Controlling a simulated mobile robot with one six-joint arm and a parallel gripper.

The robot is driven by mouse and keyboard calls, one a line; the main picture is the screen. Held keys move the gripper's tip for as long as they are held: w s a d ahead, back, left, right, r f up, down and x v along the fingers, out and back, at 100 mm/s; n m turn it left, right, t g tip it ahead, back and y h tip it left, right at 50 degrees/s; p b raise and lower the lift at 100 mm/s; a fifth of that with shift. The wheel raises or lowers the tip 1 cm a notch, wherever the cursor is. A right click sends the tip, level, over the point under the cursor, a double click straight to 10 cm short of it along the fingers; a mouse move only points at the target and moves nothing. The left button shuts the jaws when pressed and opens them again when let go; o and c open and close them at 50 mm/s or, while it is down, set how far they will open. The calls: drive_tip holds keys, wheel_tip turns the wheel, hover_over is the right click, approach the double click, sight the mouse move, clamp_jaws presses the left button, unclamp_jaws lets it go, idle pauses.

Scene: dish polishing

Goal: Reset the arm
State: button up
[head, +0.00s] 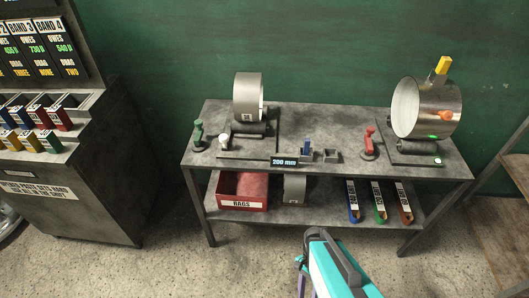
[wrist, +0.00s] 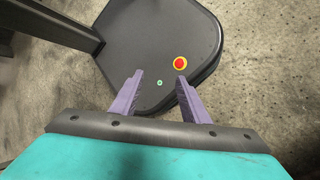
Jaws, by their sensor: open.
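My gripper (wrist: 160,80) shows in the wrist view with its two purple fingers apart and nothing between them. It points down over my own dark base, which has a red and yellow button, with the concrete floor around it. In the head view my teal and black arm (head: 335,268) rises from the bottom edge, in front of the workbench. One purple finger shows partly at the bottom; the rest of the gripper is hidden or out of frame. The arm appears apart from the bench.
The grey workbench (head: 325,119) carries a grey drum (head: 248,95), a shiny drum (head: 440,103), a green-handled tool (head: 198,133) and a red one (head: 369,142). Its lower shelf holds a red rag bin (head: 242,203) and several coloured holders. A cabinet (head: 60,205) stands left, wooden shelves right.

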drive_tip(key=n, duration=0.3)
drive_tip(key=f+n+t, duration=0.1)
drive_tip(key=n, duration=0.3)
drive_tip(key=d+n, duration=0.1)
drive_tip(key=n, duration=0.3)
drive_tip(key=shift+w+d+f+h, duration=0.1)
drive_tip(key=shift+f+h, duration=0.2)
drive_tip(key=shift+h, duration=0.1)
idle(0.8)
